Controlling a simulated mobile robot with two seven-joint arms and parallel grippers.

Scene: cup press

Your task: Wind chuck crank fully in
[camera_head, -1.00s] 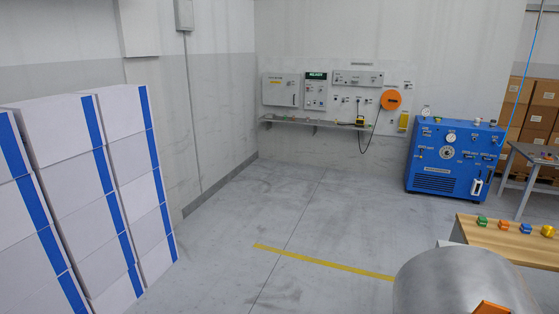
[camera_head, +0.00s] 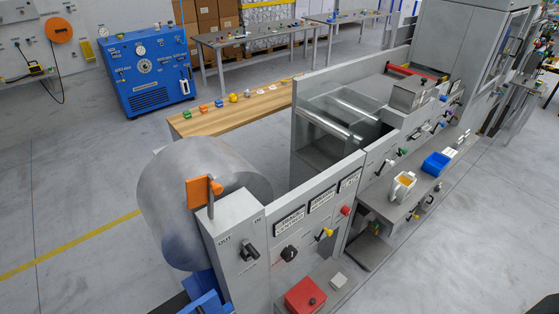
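A grey machine panel (camera_head: 232,268) stands in the lower middle of the head view, with a small label reading OUT at its upper left. A black handle or knob (camera_head: 250,249) sits on this panel and looks like the chuck crank, though its winding position is too small to tell. A large grey metal drum (camera_head: 190,190) is just left of the panel. Neither of my grippers is in view.
A control panel (camera_head: 300,235) with a black knob, yellow lever and red button continues to the right. A red box (camera_head: 305,297) sits below it. A wooden bench (camera_head: 225,118) with small coloured blocks is behind. Blue parts (camera_head: 207,300) show at the bottom edge. Floor at left is clear.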

